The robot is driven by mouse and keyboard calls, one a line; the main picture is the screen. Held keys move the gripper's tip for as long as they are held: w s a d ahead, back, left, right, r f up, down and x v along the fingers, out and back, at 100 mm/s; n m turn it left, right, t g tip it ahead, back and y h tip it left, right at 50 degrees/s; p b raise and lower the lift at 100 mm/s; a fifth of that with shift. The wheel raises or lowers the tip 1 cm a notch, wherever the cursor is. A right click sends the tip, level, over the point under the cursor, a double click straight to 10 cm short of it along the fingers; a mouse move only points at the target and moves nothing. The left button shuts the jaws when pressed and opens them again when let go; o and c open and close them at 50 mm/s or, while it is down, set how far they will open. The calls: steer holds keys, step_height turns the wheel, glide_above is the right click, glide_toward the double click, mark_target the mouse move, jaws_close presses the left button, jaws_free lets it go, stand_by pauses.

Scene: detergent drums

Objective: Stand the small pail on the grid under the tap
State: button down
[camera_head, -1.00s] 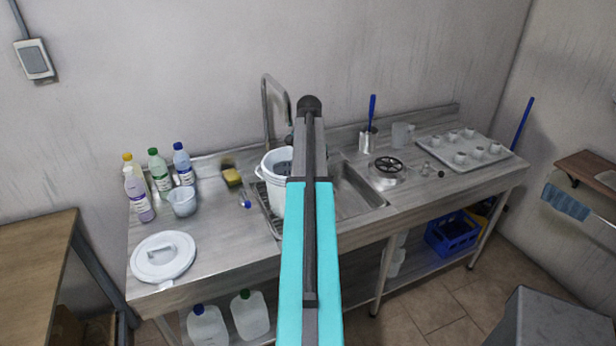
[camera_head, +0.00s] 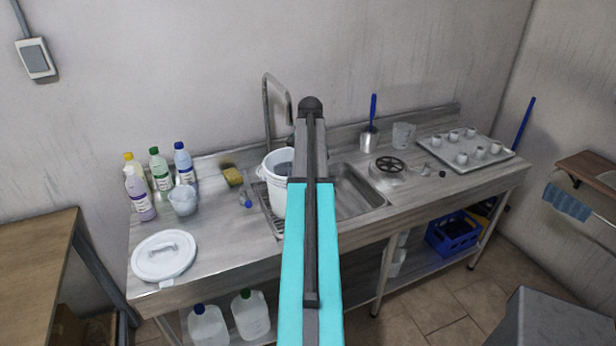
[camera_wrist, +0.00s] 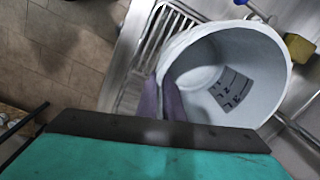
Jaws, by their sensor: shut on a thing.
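The white pail (camera_head: 272,176) is in the sink area below the bent metal tap (camera_head: 267,112), partly hidden behind my arm. The metal grid (camera_head: 268,212) shows beneath and beside it; it also shows in the wrist view (camera_wrist: 170,28). In the wrist view the pail (camera_wrist: 262,50) looks tilted, its open mouth facing the camera, with a dark slotted patch inside. My gripper (camera_wrist: 164,98) is shut on the pail's wall at the rim. I cannot tell whether the pail's base touches the grid.
Several bottles (camera_head: 160,172) and a small white tub (camera_head: 183,200) stand left. A white lid (camera_head: 163,257) lies in front. A yellow sponge (camera_head: 233,176) and a blue-capped item (camera_head: 246,201) are beside the grid. The open basin (camera_head: 350,190) is right.

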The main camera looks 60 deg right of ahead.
steer(key=shift+f, duration=0.25)
steer(key=c, duration=1.8)
jaws_free()
steer(key=shift+r, duration=0.1)
steer(key=shift+s+r+b, duration=0.15)
steer(key=shift+r+b, duration=0.95)
steer(key=shift+r, duration=2.3)
steer(key=shift+s+r+b, duration=0.1)
steer(key=shift+r+b, duration=1)
steer(key=shift+r, duration=2.25)
